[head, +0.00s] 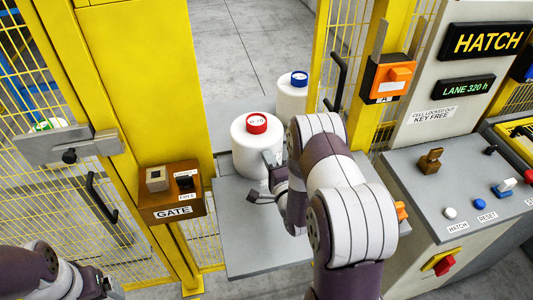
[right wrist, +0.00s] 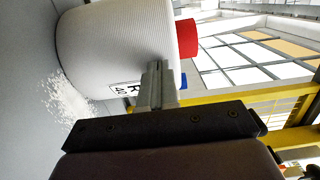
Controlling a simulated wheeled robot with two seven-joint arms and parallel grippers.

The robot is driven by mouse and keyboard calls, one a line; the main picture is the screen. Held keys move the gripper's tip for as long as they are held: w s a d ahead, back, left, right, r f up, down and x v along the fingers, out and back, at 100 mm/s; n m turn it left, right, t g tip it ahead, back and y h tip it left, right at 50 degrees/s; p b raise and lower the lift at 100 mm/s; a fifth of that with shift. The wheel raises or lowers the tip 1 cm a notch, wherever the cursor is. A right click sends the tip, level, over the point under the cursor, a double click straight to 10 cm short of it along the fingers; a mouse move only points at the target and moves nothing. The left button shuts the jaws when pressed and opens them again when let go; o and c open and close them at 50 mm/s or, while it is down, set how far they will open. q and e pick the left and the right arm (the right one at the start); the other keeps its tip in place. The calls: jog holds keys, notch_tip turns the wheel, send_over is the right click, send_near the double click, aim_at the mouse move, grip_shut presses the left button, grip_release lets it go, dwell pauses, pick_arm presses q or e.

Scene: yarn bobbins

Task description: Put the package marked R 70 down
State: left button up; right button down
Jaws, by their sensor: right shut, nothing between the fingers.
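A white yarn package (head: 257,150) with a red cap stands upright on the grey shelf (head: 245,245). The small marking on its cap is too small to read surely. The right wrist view shows the package (right wrist: 115,45) sideways and large, with a label starting with R; its number is partly hidden by my fingers. My right gripper (head: 268,158) is shut and empty, its fingertips close in front of the package's side; the fingers also show in the right wrist view (right wrist: 157,85). Whether they touch it I cannot tell. My left gripper (head: 106,288) is at the bottom left, away from the shelf.
A second white package (head: 292,97) with a blue cap stands behind. Yellow posts and mesh flank the opening. A brown GATE box (head: 171,191) is at left, an orange switch (head: 389,78) and a control console (head: 450,180) at right. The shelf's front left is clear.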

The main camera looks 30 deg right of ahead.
pick_arm(q)
jog(key=shift+w+r, duration=0.15)
jog(key=shift+w, duration=0.1)
pick_arm(e)
jog(key=shift+w+r, duration=0.1)
jog(key=shift+r, duration=0.05)
pick_arm(q)
jog(key=shift+s, duration=0.1)
notch_tip(320, 180, down, 10)
jog(key=b, duration=1)
pick_arm(e)
jog(key=w+d, duration=0.2)
jog(key=w, duration=1.6)
jog(key=shift+d, duration=0.2)
jog(key=shift+w, duration=0.1)
